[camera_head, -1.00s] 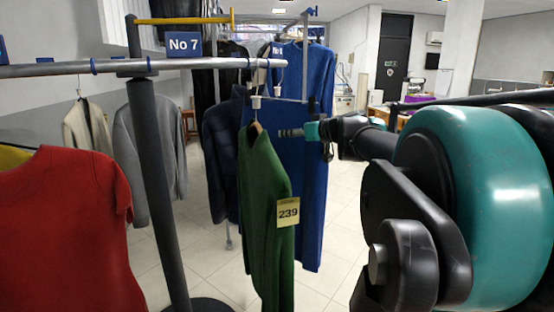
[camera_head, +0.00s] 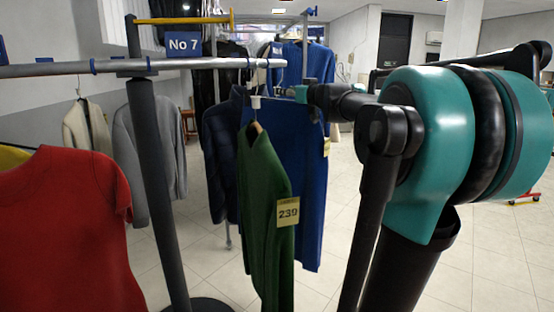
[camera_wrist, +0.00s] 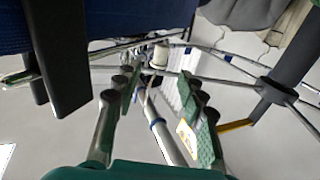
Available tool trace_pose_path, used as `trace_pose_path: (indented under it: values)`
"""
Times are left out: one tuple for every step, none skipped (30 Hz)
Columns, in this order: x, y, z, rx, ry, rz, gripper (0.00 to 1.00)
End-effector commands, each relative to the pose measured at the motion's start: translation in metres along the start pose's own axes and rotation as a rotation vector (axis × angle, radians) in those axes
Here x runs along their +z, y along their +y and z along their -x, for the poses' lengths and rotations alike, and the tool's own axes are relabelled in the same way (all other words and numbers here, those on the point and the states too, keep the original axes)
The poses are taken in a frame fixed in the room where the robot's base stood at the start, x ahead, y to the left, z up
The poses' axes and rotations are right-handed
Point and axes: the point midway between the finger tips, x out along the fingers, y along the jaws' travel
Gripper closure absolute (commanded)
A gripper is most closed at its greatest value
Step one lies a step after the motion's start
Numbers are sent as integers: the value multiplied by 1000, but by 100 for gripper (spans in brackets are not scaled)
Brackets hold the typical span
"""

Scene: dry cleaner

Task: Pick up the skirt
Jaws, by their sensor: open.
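A long blue garment (camera_head: 309,190) hangs behind the green one; it could be the skirt, but its shape is partly hidden. It carries a small yellow tag on its right edge. Blue cloth (camera_wrist: 40,27) also shows at the upper left of the wrist view. My gripper (camera_wrist: 158,92) has its green-padded fingers apart, with no garment between them. Beyond and between the fingers are a pale rail and a white hanger fitting (camera_wrist: 160,55). In the head view my gripper (camera_head: 300,93) is at the top of the blue garment, mostly hidden by the hanger area and arm.
A red garment (camera_head: 70,230) is at near left, by a dark post (camera_head: 158,190). Dark and grey garments hang behind. Floor at right is open.

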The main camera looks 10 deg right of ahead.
Motion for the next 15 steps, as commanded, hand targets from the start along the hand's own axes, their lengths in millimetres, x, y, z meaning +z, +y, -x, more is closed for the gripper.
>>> trace_pose_path:
  values:
    - [0,-1,-7,-3,0,0,59]
    - [0,-1,-10,-3,0,0,59]
    - [0,0,-13,-2,0,0,59]
    - [0,0,-14,-1,0,0,59]
    - [0,0,-16,-1,0,0,59]
    - [0,0,-17,0,0,0,59]
    - [0,0,-18,0,0,0,59]
    - [0,0,-21,-1,0,0,59]
    - [0,0,-25,-1,0,0,59]
    - [0,0,-29,-2,0,0,59]
    - [0,0,-33,-3,0,0,59]
    - [-1,0,-40,-3,0,0,59]
    - [-1,0,-44,-3,0,0,59]
    - [-1,1,-48,-2,0,0,59]
    - [-1,1,-54,-2,0,0,59]
